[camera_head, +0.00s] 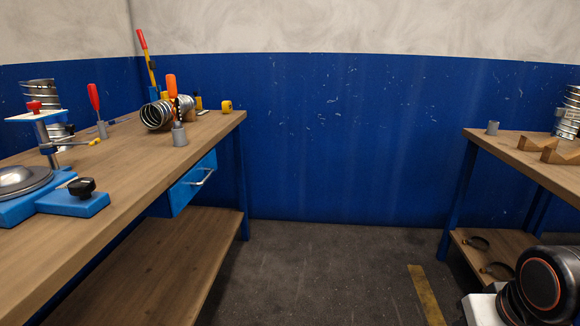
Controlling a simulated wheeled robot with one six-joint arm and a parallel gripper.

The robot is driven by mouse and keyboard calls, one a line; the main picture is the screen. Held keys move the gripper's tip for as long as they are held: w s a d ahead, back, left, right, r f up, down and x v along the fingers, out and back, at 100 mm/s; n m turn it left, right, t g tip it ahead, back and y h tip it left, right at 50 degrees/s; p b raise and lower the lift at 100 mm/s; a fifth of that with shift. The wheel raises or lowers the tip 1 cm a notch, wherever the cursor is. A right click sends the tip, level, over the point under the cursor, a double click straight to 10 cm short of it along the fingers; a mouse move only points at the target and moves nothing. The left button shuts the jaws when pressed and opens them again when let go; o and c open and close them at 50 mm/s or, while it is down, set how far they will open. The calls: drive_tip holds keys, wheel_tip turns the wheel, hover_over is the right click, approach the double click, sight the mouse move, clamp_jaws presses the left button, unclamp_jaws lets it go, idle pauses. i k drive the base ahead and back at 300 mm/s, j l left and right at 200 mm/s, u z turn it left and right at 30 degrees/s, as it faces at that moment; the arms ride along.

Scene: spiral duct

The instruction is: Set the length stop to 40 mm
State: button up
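I cannot tell for certain which part is the length stop, and no 40 mm marking is readable. On the left bench is a blue device with a silver round disc (22,181). A post on it carries a red knob (34,107), and a rod with a yellow tip (95,142) points right. A blue block (75,202) with a black knob (82,187) sits at the device's right. A ribbed metal spiral duct (158,115) lies farther back on the bench. My gripper is not in view; a dark rounded part of my arm shows at bottom right.
The left bench (150,165) also holds a red-handled tool (94,97), an orange-handled tool (171,86) in a grey holder, and a yellow item (227,106). A blue drawer (190,186) hangs below. The right bench (505,150) holds wooden cradles (540,146). Floor between is clear.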

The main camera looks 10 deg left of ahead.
sight(198, 99)
drive_tip(key=i+l+u, duration=0.2)
drive_tip(key=i+u, duration=0.3)
drive_tip(key=i, duration=0.25)
drive_tip(key=i+l+u, duration=0.5)
drive_tip(key=i, duration=0.2)
drive_tip(key=i+l+u, duration=0.5)
drive_tip(key=l, duration=0.25)
drive_tip(key=i+l, duration=0.15)
drive_tip(key=l, duration=0.2)
drive_tip(key=i+l+u, duration=0.15)
drive_tip(key=l, duration=0.15)
